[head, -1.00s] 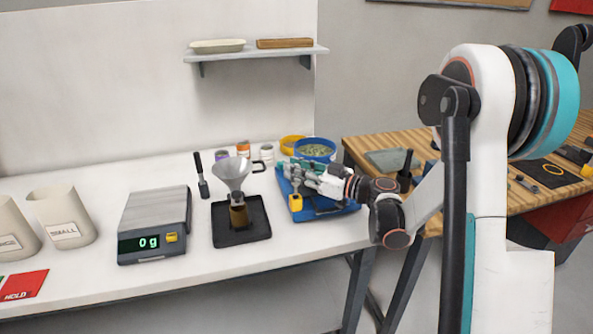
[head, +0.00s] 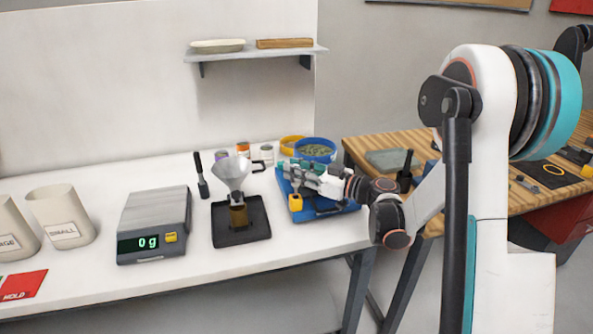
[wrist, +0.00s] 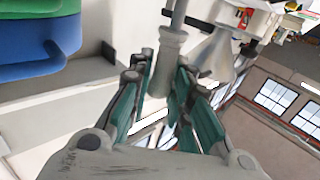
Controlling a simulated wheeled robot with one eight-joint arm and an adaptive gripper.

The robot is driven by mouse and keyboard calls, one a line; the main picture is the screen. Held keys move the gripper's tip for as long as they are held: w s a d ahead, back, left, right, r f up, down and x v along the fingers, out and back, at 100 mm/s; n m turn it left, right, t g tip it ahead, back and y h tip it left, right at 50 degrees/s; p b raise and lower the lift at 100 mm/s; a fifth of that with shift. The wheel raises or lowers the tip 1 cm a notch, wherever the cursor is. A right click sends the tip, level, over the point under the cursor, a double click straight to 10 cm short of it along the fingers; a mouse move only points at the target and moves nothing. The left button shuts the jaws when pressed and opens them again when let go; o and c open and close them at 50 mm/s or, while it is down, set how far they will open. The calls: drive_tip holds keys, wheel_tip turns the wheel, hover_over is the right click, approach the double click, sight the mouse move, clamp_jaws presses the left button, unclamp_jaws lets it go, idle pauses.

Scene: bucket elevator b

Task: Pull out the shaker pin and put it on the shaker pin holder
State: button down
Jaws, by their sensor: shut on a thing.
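My gripper (head: 296,170) is over the blue device (head: 282,187) on the white bench, with its fingers pointing left. In the wrist view, my gripper's teal fingers (wrist: 162,82) are on either side of a grey flanged rod (wrist: 170,48), shut on it. This rod is likely the shaker pin; it is too small and covered to make out in the head view. Whether its far end still sits in anything cannot be told. I cannot single out the shaker pin holder.
Left of the blue device, a funnel (head: 231,173) stands over a black tray (head: 240,238). A scale (head: 153,225) reads 0 g. A wooden table (head: 365,147) adjoins at right.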

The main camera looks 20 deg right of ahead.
sight(299, 184)
drive_tip(key=shift+f+b, duration=1.8)
drive_tip(key=shift+f, duration=0.4)
drive_tip(key=c, duration=1.4)
unclamp_jaws()
drive_tip(key=v, duration=1.2)
drive_tip(key=shift+r, duration=0.1)
